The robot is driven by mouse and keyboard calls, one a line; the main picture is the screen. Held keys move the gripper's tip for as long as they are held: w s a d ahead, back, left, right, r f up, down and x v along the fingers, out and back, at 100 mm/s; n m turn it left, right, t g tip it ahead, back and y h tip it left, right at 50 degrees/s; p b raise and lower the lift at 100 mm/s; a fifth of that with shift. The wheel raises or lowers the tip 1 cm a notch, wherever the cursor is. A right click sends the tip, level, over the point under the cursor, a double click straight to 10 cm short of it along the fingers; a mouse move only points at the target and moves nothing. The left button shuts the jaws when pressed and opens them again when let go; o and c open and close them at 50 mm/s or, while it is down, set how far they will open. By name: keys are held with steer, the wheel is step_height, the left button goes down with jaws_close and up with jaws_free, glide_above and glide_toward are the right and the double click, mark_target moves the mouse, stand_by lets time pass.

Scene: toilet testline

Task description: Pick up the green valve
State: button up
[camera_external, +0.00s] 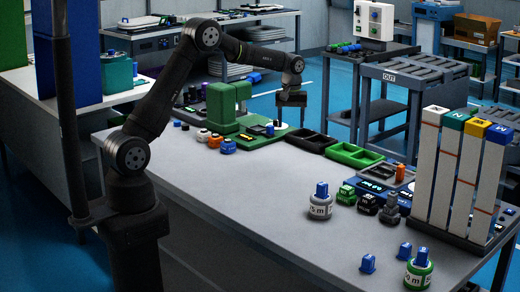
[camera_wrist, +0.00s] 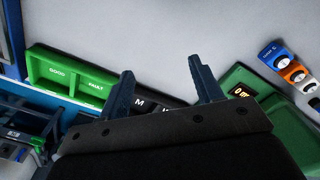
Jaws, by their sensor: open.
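A round green and white part (camera_external: 419,273) with a blue top stands at the front right; I cannot tell which one the task means. My gripper (camera_external: 291,100) is at the far side of the table, above the area by the green test station (camera_external: 228,108), away from both parts. In the wrist view my gripper (camera_wrist: 160,74) is open, with nothing between its fingers. Neither green part shows clearly there.
A green tray (camera_wrist: 62,82) marked GOOD and FAULT lies beside a black tray (camera_external: 311,142). Blue, orange and white parts (camera_wrist: 291,72) stand near the station. A rack of tall white columns (camera_external: 460,175) rises at the right. The table's middle (camera_external: 240,185) is clear.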

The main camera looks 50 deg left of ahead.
steer(key=n+h, duration=0.4)
steer(key=n, duration=0.5)
glide_toward(346, 187)
steer(key=x, duration=0.5)
steer(key=shift+s+f, duration=0.25)
steer(key=shift+f, duration=0.1)
steer(key=shift+x, duration=2.95)
steer(key=shift+w+d+r, duration=0.1)
steer(key=shift+w+d, duration=0.05)
steer(key=shift+w, duration=0.05)
steer(key=c, duration=1.1)
